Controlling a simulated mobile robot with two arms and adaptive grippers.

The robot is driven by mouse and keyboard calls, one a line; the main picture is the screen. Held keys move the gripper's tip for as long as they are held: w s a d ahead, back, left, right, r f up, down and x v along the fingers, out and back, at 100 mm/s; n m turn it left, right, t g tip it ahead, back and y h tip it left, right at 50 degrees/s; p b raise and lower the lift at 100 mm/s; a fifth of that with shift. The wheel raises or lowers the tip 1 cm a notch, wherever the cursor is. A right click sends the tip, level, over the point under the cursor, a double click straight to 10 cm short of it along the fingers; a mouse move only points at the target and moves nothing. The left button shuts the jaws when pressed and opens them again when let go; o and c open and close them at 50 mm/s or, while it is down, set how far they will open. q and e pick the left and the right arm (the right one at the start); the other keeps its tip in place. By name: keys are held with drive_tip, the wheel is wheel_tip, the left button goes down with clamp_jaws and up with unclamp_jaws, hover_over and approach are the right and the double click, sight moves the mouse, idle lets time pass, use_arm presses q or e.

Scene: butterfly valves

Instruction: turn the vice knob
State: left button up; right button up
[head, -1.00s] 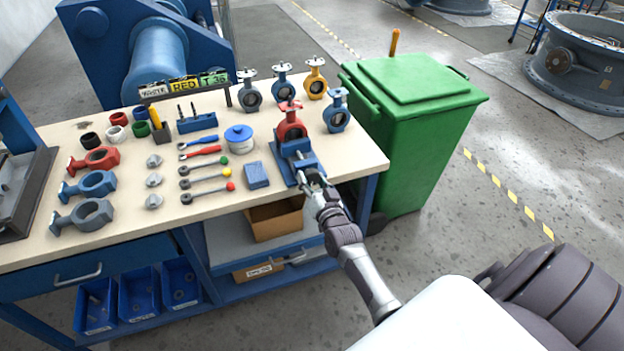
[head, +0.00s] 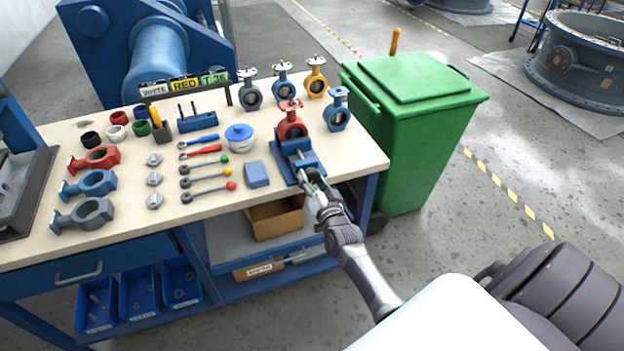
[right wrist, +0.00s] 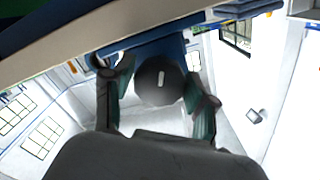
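The blue vice (head: 296,158) stands at the right front edge of the workbench and holds a red butterfly valve (head: 291,124) upright. Its knob (right wrist: 160,80) shows in the right wrist view as a dark round disc with a short white mark on its face. My right gripper (head: 312,180) is at the front of the vice. In the right wrist view its two fingers (right wrist: 158,88) stand on either side of the knob, with a narrow gap at the left finger. The right finger is very near the knob; contact is unclear. My left gripper is out of view.
The workbench (head: 240,208) carries several valves, valve bodies, wrenches and a blue block (head: 257,174) left of the vice. A green bin (head: 418,140) stands close to the bench's right end. A cardboard box (head: 274,218) sits on the shelf below.

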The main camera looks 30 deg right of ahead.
drive_tip(key=shift+o, duration=1.3)
drive_tip(key=shift+r, duration=0.1)
drive_tip(key=v, duration=1.2)
